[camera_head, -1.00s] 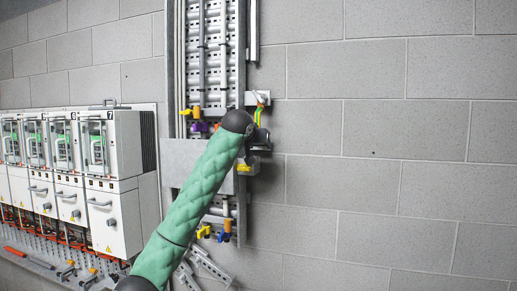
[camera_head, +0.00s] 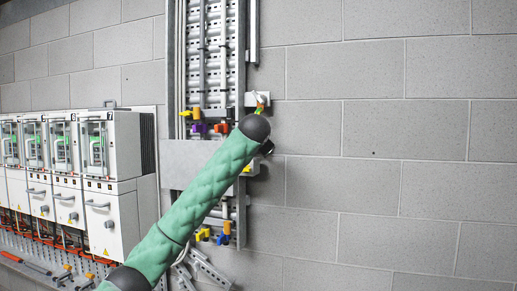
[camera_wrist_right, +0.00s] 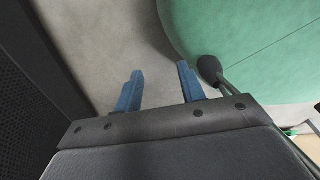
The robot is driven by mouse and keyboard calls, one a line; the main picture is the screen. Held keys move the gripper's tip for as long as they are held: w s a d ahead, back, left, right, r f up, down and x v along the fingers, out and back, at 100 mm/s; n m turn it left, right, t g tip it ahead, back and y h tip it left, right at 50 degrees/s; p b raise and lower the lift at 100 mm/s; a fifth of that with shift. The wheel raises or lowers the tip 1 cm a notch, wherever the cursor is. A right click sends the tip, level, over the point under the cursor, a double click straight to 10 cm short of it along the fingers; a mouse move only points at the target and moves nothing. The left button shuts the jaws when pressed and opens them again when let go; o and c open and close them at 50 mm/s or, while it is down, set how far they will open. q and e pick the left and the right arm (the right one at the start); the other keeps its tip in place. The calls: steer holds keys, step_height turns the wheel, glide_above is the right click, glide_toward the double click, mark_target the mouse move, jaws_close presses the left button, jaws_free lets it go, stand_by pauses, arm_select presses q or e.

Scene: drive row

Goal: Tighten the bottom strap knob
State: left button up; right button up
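A steel cable tray runs up the wall (camera_head: 210,60), with small coloured knobs on it. Near its lower part are a yellow knob (camera_head: 202,235) and a blue knob with orange (camera_head: 224,238). Higher up are yellow, orange and purple knobs (camera_head: 200,128). I cannot tell which one is the bottom strap knob. My green-sleeved left arm crosses in front of the tray. A dark bit at its far end (camera_head: 267,148) seems to belong to my left gripper; its fingers are hidden. In the right wrist view, my right gripper (camera_wrist_right: 160,70) has its blue fingers apart, with nothing between them.
A row of white switchgear cabinets (camera_head: 108,190) stands at the left. The block wall to the right is bare. Green padding (camera_wrist_right: 250,45) is close beside my right gripper.

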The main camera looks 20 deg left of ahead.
steer(key=shift+s+d, duration=0.35)
steer(key=shift+s, duration=0.2)
steer(key=shift+a, duration=0.1)
